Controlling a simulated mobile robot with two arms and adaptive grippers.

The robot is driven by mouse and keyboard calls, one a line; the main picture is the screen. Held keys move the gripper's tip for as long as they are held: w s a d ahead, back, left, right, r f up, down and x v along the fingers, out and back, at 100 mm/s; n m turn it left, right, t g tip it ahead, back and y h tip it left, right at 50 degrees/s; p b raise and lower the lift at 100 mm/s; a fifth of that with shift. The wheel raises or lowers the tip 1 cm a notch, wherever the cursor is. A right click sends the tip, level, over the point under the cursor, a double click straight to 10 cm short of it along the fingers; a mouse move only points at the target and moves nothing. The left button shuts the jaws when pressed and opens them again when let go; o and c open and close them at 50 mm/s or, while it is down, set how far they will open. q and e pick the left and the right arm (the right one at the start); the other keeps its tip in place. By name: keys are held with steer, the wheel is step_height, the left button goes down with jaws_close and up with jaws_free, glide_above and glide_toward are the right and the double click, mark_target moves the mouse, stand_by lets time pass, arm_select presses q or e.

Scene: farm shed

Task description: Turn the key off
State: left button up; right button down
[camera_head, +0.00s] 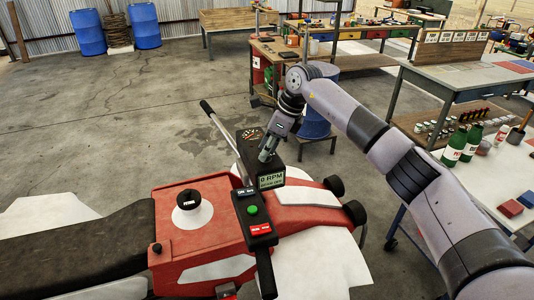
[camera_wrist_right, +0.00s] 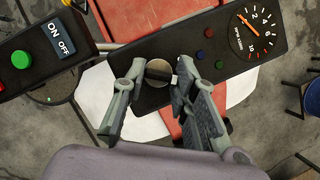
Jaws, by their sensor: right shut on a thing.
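The key (camera_wrist_right: 171,80) is a small dark piece at the round metal ignition switch (camera_wrist_right: 157,70) on the black dash panel (camera_wrist_right: 212,50) of a red quad bike. My right gripper (camera_wrist_right: 160,70) reaches down over the switch with a finger on each side, shut on the key. In the head view my right gripper (camera_head: 268,150) is at the dash, just above the display (camera_head: 270,180), which reads "0 RPM" with a smaller line below. The key is hidden there behind the gripper. My left gripper is not in view.
The handlebar (camera_head: 225,140) rises left of the dash. A switch box (camera_head: 252,212) with a green button, a red button and an on/off label is close by. A dial gauge (camera_wrist_right: 257,33) is at the panel's right. Open concrete floor lies to the left; workbenches stand right.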

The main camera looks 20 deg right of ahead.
steer(key=n+g, duration=0.1)
steer(key=n, duration=0.2)
steer(key=shift+w+r+n+y, duration=0.1)
steer(key=shift+n+y, duration=0.2)
steer(key=shift+y, duration=0.1)
steer(key=shift+w+n+g, duration=0.1)
steer(key=shift+n+g, duration=0.6)
steer(key=shift+n, duration=1)
steer(key=c, duration=1.3)
jaws_free()
